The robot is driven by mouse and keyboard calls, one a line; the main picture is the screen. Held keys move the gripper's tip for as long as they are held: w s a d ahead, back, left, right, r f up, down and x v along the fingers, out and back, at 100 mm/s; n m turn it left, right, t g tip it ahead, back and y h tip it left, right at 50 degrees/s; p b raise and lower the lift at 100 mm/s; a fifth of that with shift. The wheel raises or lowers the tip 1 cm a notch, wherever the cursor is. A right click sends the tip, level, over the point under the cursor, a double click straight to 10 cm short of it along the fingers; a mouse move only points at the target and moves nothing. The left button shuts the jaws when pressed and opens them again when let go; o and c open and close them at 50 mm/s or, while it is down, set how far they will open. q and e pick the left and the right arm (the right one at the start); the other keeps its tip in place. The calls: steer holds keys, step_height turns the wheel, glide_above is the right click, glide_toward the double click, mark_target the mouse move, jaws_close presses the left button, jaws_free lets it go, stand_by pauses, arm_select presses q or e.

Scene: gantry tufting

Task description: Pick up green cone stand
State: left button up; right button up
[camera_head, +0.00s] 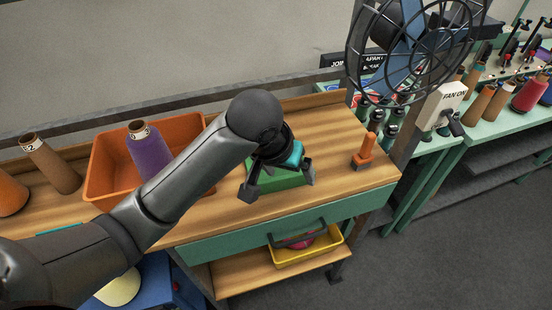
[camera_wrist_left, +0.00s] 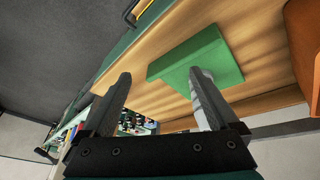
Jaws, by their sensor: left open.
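The green cone stand shows as a flat green block (camera_head: 290,181) on the wooden tabletop, partly hidden under my left gripper. In the left wrist view the stand (camera_wrist_left: 192,58) is a square green slab lying flat, with one finger covering part of its near edge. I see no peg on it. My left gripper (camera_head: 279,186) is open above the stand, its two fingers spread apart. In the left wrist view the gripper (camera_wrist_left: 161,80) has nothing between its fingers, and the slab lies beyond and to the right of their middle. My right gripper is not in view.
An orange bin (camera_head: 101,177) holding a purple cone (camera_head: 149,149) stands left of the stand. A brown cone (camera_head: 52,164) stands farther left. An orange upright piece (camera_head: 365,148) and a caged fan (camera_head: 414,45) are to the right. A yellow tray (camera_head: 320,249) sits below the tabletop.

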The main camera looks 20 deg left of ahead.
arm_select(q)
steer(key=w+a+r+n+y, duration=0.25)
steer(key=w+a+r, duration=0.3)
steer(key=r, duration=0.35)
steer(key=x, duration=1)
steer(key=shift+w+d+f, duration=0.1)
steer(key=shift+w+d, duration=0.05)
steer(key=shift+d, duration=0.25)
steer(key=f, duration=0.4)
steer(key=shift+w+a+f, duration=0.1)
steer(key=shift+w+a, duration=0.15)
steer(key=shift+a, duration=0.05)
steer(key=shift+w+f, duration=0.2)
steer(key=shift+f, duration=0.25)
steer(key=shift+c, duration=0.4)
jaws_close()
